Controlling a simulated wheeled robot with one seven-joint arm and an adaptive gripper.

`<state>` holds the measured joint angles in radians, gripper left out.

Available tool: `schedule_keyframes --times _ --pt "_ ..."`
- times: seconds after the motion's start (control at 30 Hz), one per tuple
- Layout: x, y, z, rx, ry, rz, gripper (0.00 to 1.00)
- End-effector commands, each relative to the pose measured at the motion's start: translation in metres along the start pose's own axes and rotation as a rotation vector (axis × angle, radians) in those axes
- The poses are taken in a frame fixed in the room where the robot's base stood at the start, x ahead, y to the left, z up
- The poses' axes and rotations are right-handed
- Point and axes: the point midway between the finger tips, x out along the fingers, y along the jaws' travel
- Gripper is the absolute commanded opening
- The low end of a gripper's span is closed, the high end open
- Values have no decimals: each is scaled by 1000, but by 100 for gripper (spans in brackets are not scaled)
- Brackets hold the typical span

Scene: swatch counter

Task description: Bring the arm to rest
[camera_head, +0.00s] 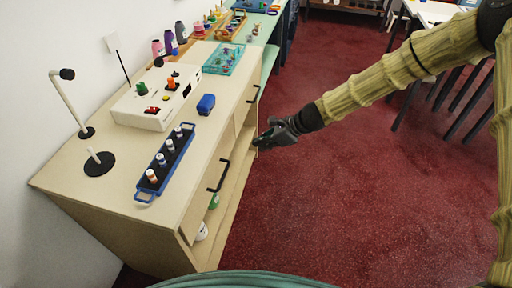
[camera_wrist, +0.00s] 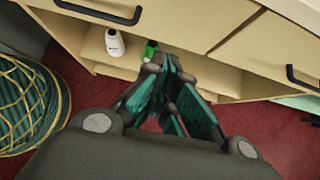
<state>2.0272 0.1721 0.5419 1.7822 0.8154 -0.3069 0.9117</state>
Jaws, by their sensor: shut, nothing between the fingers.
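My gripper (camera_head: 262,143) is at the end of my outstretched arm, over the red floor just right of the cabinet front, below the counter top. It looks close to the cabinet's edge; I cannot tell whether it touches. In the wrist view my gripper (camera_wrist: 172,66) has its fingers together with nothing between them. Its fingertips point toward the open lower part of the cabinet (camera_wrist: 225,82). A white bottle (camera_wrist: 115,42) stands inside there, left of the fingertips. A green item (camera_wrist: 150,50) is partly hidden behind the fingers.
The counter (camera_head: 112,190) holds a blue tray of small bottles (camera_head: 142,194), a white device (camera_head: 140,112), a blue block (camera_head: 206,104) and a lamp (camera_head: 67,74). Black handles (camera_head: 218,178) stick out from the cabinet front. Open red floor (camera_head: 340,200) lies to the right.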

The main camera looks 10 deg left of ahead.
Motion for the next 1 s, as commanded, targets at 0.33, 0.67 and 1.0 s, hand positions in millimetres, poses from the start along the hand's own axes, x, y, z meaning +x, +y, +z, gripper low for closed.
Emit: schedule_keyframes --times 0.33,0.67,1.0 --pt "-5 1 -3 -3 5 1 0" --pt "13 47 -84 -142 160 33 0" --pt "18 120 -195 -388 362 116 0"
